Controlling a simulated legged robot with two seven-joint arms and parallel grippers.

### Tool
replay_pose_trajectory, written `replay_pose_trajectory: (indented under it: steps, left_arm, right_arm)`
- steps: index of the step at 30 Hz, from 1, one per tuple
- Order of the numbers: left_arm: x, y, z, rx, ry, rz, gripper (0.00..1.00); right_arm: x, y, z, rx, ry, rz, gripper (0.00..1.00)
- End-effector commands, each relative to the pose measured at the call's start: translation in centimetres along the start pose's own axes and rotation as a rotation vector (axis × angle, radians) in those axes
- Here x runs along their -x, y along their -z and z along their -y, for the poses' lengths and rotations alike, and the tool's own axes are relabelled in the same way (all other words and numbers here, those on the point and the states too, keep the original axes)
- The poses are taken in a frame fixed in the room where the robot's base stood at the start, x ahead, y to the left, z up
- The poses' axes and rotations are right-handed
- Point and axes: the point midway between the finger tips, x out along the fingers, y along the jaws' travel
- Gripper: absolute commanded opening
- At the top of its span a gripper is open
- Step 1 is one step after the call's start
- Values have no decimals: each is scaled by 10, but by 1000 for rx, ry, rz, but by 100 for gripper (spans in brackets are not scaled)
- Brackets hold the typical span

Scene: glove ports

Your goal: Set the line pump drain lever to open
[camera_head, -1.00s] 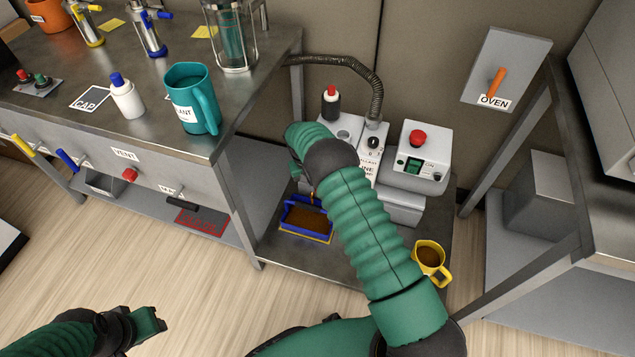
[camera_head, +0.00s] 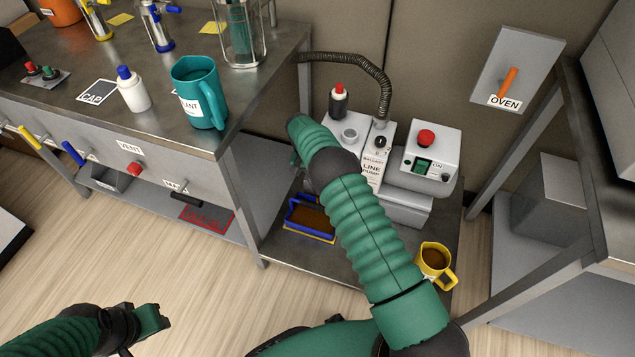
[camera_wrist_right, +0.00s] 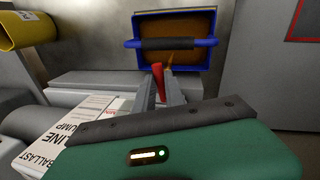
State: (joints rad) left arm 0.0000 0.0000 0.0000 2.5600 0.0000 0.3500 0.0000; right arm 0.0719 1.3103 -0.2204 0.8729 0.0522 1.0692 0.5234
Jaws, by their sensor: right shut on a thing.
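The line pump (camera_head: 372,172) is a white and grey unit on the low shelf, with its label partly behind my right arm. In the right wrist view its "LINE PUMP" label (camera_wrist_right: 52,137) is at the lower left. A red lever (camera_wrist_right: 158,76) shows between the fingertips of my right gripper (camera_wrist_right: 161,88), which is shut on it. In the head view the lever and the right fingertips are hidden behind my arm. A thin orange-brown streak (camera_wrist_right: 170,62) shows beside the lever, by the tray. My left gripper (camera_head: 155,318) is low at the left, away from the pump; its jaw opening is unclear.
A blue-rimmed tray (camera_wrist_right: 217,42) holding brown content sits by the lever, its dark handle across it. A yellow mug (camera_head: 436,261) stands at the shelf's front right. A grey box with a red button (camera_head: 447,164) stands right of the pump. The workbench edge (camera_head: 262,110) is at the left.

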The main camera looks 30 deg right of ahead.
Motion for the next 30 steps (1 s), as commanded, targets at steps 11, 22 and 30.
replay_pose_trajectory:
  steps: [11, 22, 30]
  left_arm:
    - [0, 0, 0, 0, 0, 0, 36]
    - [5, 1, 0, 0, 0, 0, 36]
    - [34, 8, 0, 0, 0, 0, 36]
  right_arm:
    - [1, 0, 1, 2, 3, -2, 36]
    - [11, 1, 0, 2, 2, -2, 36]
    - [84, 1, 0, 2, 4, -5, 36]
